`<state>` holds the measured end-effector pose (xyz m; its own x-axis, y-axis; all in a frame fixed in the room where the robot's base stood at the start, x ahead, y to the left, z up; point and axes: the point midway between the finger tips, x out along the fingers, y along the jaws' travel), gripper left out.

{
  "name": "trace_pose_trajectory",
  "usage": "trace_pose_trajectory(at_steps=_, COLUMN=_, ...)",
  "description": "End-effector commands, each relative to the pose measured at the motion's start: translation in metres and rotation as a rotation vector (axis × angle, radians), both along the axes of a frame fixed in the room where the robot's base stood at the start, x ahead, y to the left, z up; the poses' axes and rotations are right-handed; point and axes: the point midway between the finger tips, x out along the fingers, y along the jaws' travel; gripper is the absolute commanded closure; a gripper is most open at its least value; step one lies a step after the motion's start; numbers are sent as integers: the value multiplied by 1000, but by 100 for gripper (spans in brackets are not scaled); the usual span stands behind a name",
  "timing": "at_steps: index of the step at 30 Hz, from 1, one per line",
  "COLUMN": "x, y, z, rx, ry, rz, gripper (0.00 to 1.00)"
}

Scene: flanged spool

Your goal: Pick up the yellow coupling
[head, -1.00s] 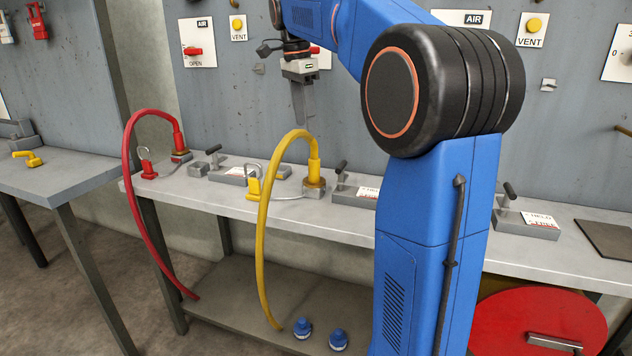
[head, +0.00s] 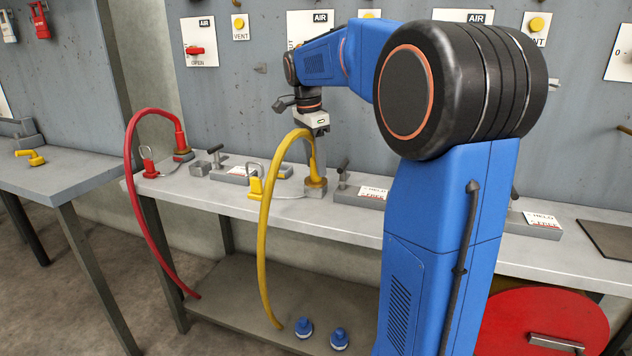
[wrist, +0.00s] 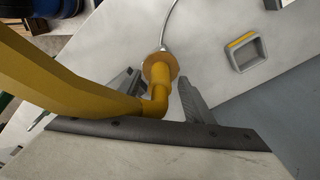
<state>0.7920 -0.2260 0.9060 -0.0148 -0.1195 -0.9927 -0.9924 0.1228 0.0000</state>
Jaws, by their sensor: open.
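The yellow coupling (head: 314,172) stands upright in a small block on the bench, at the end of a yellow hose (head: 264,240) that arches over and hangs past the bench's front edge. In the wrist view the coupling (wrist: 160,72) shows a round flange, with the hose (wrist: 70,80) bending away to the left. My gripper (head: 320,160) is open and points down at the coupling. In the wrist view my gripper's fingers (wrist: 161,92) lie on either side of the coupling; I cannot tell whether either touches it. The fingers partly hide the coupling in the head view.
A red hose (head: 128,190) with a red coupling (head: 181,140) stands to the left on the bench (head: 230,205). Blue caps (head: 303,327) lie on the lower shelf. The panel wall is behind.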

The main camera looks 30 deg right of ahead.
Motion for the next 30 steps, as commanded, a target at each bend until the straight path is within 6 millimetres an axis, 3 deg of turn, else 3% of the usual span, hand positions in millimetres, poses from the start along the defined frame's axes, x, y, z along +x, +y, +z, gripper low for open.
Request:
trace_pose_trajectory(at_steps=5, x=0, y=-2, z=-17, rx=0, ry=1, rz=0, gripper=52)
trace_pose_trajectory(at_steps=13, x=0, y=-2, z=-19, rx=0, ry=0, rz=0, gripper=52)
trace_pose_trajectory(at_steps=19, x=0, y=-2, z=-19, rx=0, ry=0, rz=0, gripper=98)
trace_pose_trajectory(at_steps=30, x=0, y=-2, z=-13, rx=0, ry=-2, rz=0, gripper=100)
